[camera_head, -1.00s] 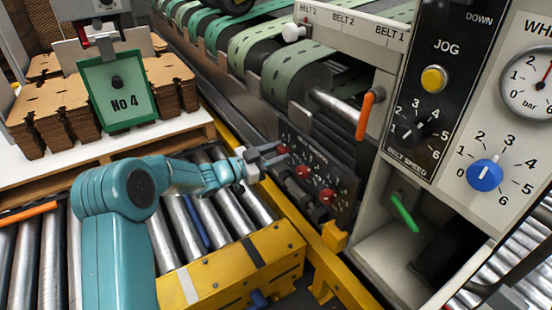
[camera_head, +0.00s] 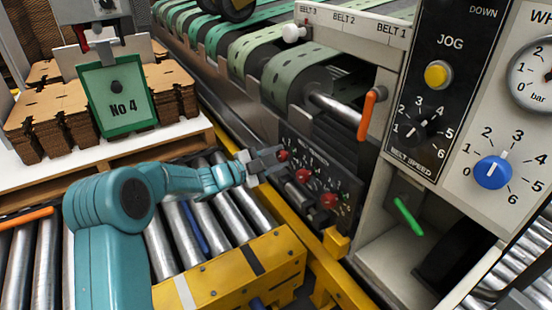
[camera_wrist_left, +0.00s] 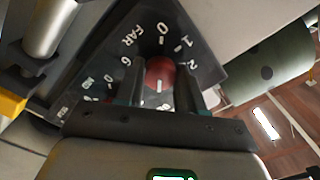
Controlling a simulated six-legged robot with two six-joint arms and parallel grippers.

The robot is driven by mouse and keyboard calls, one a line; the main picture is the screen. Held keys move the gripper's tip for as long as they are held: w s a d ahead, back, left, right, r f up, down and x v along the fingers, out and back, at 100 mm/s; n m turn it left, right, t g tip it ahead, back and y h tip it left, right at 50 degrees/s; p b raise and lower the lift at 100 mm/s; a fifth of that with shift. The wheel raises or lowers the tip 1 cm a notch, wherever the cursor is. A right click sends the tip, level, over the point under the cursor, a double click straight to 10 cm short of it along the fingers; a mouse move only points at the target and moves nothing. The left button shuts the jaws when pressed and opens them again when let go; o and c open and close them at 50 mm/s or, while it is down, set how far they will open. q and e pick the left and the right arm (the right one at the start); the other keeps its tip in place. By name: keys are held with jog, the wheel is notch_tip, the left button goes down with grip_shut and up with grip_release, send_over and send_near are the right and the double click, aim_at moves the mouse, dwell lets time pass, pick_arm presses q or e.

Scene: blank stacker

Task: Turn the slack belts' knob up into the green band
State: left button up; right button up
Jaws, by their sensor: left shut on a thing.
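The belt tension panel (camera_head: 316,167) is a dark slanted plate with a row of red knobs on the machine's side. My left gripper (camera_head: 268,158) is at the farthest red knob (camera_head: 284,155). In the left wrist view the left gripper (camera_wrist_left: 160,90) has its fingers on either side of this round red knob (camera_wrist_left: 160,72), shut on it. The knob's dial (camera_wrist_left: 150,42) carries white numbers and the word FAR. Its pointer and any green band are hidden or unclear. The middle knob (camera_head: 302,176) and near knob (camera_head: 328,199) are free. Pale green belts (camera_head: 298,78) run above.
A control box (camera_head: 440,110) with a yellow jog button, belt speed dial and blue knob stands at right. An orange lever (camera_head: 368,112) and a green lever (camera_head: 408,215) stick out nearby. A yellow rail (camera_head: 285,215) and rollers (camera_head: 215,225) lie below the arm.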

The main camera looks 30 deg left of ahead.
dwell(0.4)
pick_arm(q)
jog(key=o, duration=1)
jog(key=shift+o, duration=0.2)
jog(key=p+v, duration=0.5)
jog(key=v, duration=1.1)
jog(key=shift+a, duration=0.15)
pick_arm(e)
jog(key=s+r+g, duration=0.1)
jog(key=s+r, duration=0.2)
jog(key=r, duration=0.2)
jog(key=shift+s+a, duration=0.35)
pick_arm(q)
jog(key=shift+s, duration=0.15)
